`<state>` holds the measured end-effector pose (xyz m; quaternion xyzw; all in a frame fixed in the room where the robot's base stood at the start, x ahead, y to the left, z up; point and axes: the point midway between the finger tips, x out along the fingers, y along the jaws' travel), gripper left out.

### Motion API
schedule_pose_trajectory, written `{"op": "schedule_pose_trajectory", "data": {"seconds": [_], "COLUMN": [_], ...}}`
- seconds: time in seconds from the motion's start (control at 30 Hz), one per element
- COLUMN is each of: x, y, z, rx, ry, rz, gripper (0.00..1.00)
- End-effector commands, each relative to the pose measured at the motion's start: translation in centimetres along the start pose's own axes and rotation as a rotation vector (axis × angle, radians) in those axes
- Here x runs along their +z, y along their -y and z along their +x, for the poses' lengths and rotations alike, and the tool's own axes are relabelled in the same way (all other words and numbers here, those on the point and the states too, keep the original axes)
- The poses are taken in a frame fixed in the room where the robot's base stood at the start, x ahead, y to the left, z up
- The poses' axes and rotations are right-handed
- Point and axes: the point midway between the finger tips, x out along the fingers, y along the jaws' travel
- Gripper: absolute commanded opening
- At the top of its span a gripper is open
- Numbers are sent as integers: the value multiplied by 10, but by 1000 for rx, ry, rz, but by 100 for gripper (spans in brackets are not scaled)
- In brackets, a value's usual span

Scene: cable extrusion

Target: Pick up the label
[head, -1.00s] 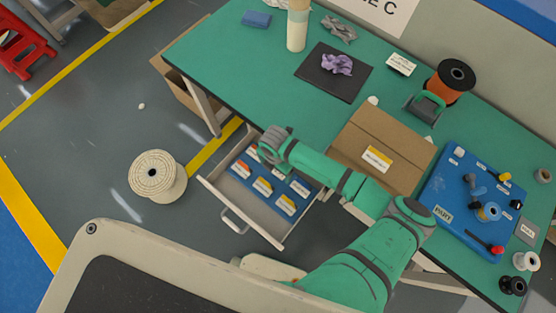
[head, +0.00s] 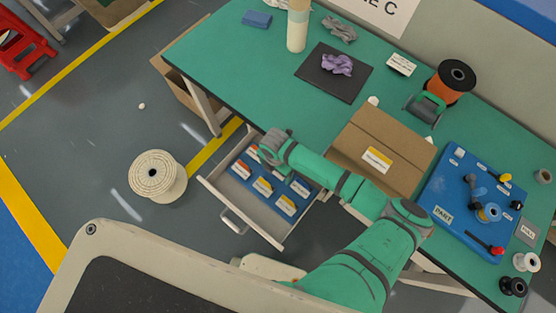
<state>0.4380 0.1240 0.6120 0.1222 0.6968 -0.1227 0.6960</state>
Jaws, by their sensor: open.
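An open drawer (head: 277,238) under the green table holds a blue tray with several small labels, white with orange or yellow ends. One label (head: 263,186) lies near the middle, another label (head: 286,205) at the lower right, and a third label (head: 300,187) at the right. A label (head: 241,169) at the left has an orange end. My gripper (head: 270,157) is over the far part of the drawer, above the tray. Its fingers point down and are mostly hidden by the wrist; I see nothing held. It is open.
The green table (head: 240,75) carries a cardboard box (head: 395,140) with a label on it, beside my forearm. A blue board (head: 456,222) with tools lies at the right. A cable spool (head: 157,178) stands on the floor left of the drawer.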

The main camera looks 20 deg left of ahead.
Motion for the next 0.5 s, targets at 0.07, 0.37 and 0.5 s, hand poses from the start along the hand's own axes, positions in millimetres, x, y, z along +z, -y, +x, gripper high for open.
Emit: {"op": "schedule_pose_trajectory", "data": {"seconds": [0.07, 0.37, 0.5], "x": [0, 0, -1], "y": [0, 0, -1], "z": [0, 0, 0], "rx": [0, 0, 0], "ry": [0, 0, 0], "rz": [1, 0, -2], "gripper": [83, 47, 47]}}
